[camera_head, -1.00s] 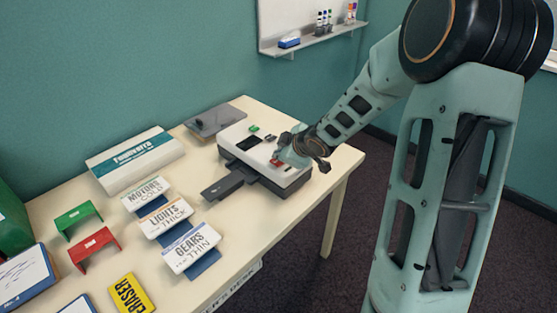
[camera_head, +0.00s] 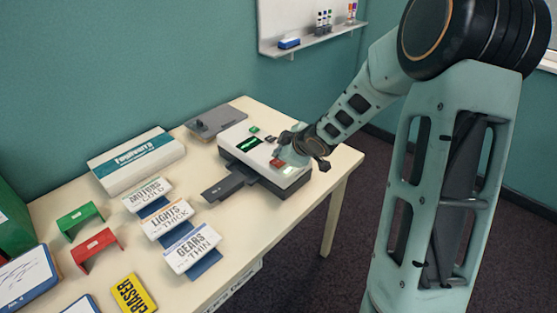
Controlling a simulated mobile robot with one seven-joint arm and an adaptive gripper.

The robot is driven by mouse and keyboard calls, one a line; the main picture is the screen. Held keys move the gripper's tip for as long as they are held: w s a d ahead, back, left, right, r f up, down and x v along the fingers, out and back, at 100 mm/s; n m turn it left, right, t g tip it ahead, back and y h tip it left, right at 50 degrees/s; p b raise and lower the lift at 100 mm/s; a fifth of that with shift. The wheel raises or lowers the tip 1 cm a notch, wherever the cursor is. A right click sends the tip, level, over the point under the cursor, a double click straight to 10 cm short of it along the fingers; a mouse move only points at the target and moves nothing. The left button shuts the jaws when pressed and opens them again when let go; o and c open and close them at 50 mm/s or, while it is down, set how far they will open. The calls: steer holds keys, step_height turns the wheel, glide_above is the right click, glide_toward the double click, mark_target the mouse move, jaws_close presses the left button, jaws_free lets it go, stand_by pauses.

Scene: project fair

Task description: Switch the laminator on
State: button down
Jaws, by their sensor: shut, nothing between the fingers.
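The laminator (camera_head: 238,162) is a white and dark grey machine near the right end of the cream table. Its small display (camera_head: 249,144) shows lit green. A red switch (camera_head: 276,162) is on its top near the right side, with a pale lit spot near it. A green button (camera_head: 254,129) sits behind the display. My gripper (camera_head: 283,158) is shut and empty, pointing down at the top of the laminator right by the red switch. I cannot tell whether the fingertips touch the switch, as they are small and partly hidden.
A dark tray (camera_head: 222,188) juts from the laminator's front. Cards reading Motors (camera_head: 147,193), Lights (camera_head: 167,218) and Gears (camera_head: 191,248) stand to the left. A white box (camera_head: 135,158) and a grey device (camera_head: 215,119) are behind. Red (camera_head: 96,247) and green (camera_head: 80,220) stands are at left.

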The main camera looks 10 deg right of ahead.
mark_target(279, 163)
steer(key=shift+r, duration=0.1)
step_height(279, 163, up, 6)
steer(key=p, duration=0.6)
